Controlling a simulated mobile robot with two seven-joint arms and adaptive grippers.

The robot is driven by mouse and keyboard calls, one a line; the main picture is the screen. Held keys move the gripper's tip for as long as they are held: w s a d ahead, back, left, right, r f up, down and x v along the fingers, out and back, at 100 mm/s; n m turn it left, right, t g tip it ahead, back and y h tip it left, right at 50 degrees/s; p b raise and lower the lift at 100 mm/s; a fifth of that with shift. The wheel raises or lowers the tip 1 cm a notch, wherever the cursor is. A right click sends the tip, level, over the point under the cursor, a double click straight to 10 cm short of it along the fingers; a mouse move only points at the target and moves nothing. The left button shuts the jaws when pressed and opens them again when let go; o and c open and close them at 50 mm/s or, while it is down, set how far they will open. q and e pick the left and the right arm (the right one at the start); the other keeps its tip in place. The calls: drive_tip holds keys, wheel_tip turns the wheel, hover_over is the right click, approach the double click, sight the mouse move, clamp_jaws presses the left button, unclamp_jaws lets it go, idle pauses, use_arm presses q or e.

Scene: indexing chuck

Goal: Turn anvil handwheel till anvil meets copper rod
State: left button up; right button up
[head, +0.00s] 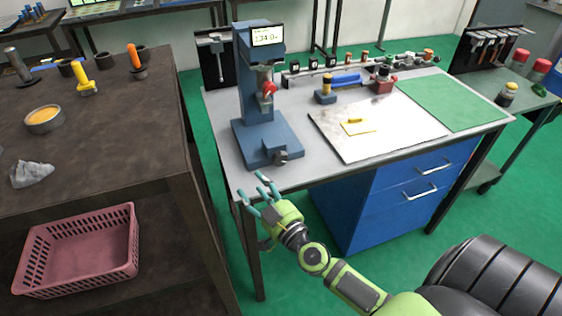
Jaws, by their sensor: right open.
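A blue upright bench machine (255,90) with a lit display (266,36) stands at the left end of the grey worktable. A red part (269,90) sits on its front, and a dark knob (281,157) sits at the front of its base. I cannot tell which part is the anvil handwheel, and I cannot make out the anvil or a copper rod for sure. My right gripper (256,189) is open and empty, with teal fingers, near the table's front left edge. It appears apart from the knob. My left gripper is not in view.
A pale plate (378,142) with a yellow piece (358,127) and a green mat (452,100) lie on the worktable (222,112). Small parts line its back. A brown bench (100,135) with a pink basket (80,250) below stands left. Blue drawers (400,195) are below the worktable.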

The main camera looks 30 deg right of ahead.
sight(281, 161)
drive_tip(key=w+d+f+m+g+h, duration=0.1)
drive_tip(key=d+f+m+g+h, duration=0.2)
drive_tip(key=d+h, duration=0.55)
drive_tip(key=shift+m+t+y, duration=0.5)
drive_tip(key=shift+t+y, duration=0.2)
drive_tip(key=shift+y, duration=0.15)
drive_tip(key=x, duration=0.3)
drive_tip(key=d+x, duration=0.1)
drive_tip(key=x, duration=0.3)
drive_tip(key=shift+s+b, duration=0.2)
drive_tip(key=shift+b, duration=0.15)
drive_tip(key=shift+r, duration=0.1)
drive_tip(key=c, duration=0.8)
